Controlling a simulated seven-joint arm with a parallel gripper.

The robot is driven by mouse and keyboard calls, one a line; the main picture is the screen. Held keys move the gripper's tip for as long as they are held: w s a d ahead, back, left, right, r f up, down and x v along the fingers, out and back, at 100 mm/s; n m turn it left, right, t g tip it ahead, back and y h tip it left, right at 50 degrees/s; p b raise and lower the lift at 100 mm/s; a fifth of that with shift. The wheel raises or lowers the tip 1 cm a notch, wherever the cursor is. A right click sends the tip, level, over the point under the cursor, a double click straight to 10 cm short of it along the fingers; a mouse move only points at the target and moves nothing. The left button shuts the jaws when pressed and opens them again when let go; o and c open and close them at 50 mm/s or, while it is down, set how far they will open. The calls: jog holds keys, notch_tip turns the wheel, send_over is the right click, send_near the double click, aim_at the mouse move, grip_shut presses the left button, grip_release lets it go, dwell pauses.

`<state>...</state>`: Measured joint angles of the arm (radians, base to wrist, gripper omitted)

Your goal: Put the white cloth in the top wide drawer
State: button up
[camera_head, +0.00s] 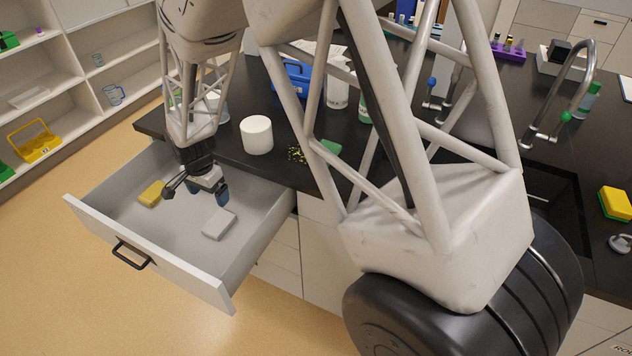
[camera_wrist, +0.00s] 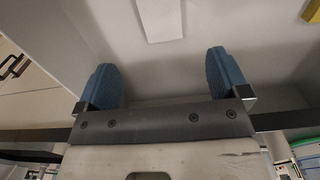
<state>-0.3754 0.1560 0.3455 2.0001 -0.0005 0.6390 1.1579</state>
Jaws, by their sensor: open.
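The wide top drawer (camera_head: 190,272) is pulled open below the dark counter. A flat white rectangular piece (camera_head: 219,224), which looks like the folded white cloth, lies on the drawer floor toward its right side. It also shows at the top of the wrist view (camera_wrist: 160,18), ahead of the fingers and apart from them. My gripper (camera_head: 197,193) is open and empty, inside or just above the drawer, a little behind the white piece. Its two blue fingertips stand wide apart in the wrist view (camera_wrist: 163,75), with only bare drawer floor between them.
A yellow sponge (camera_head: 151,193) lies in the drawer left of my gripper. A white cylinder (camera_head: 256,135) stands on the counter near its edge. A blue box (camera_head: 293,82) and bottles stand further back. The drawer's front part is clear.

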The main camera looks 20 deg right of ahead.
jog(key=s+d+r+n+t, duration=0.1)
jog(key=s+d+r+n, duration=0.1)
jog(key=s+d+r, duration=0.6)
jog(key=s+d+r+n, duration=0.2)
jog(key=s+d+r, duration=0.2)
jog(key=d+r, duration=0.45)
jog(key=s+d+r+n, duration=0.2)
jog(key=s+d+r, duration=0.2)
jog(key=s, duration=0.6)
jog(key=s+d+r+n+t, duration=0.1)
jog(key=s+d+r, duration=0.3)
jog(key=s, duration=0.6)
jog(key=shift+s+d+r+n+t, duration=0.35)
jog(key=shift+r+n, duration=0.25)
jog(key=shift+n, duration=0.3)
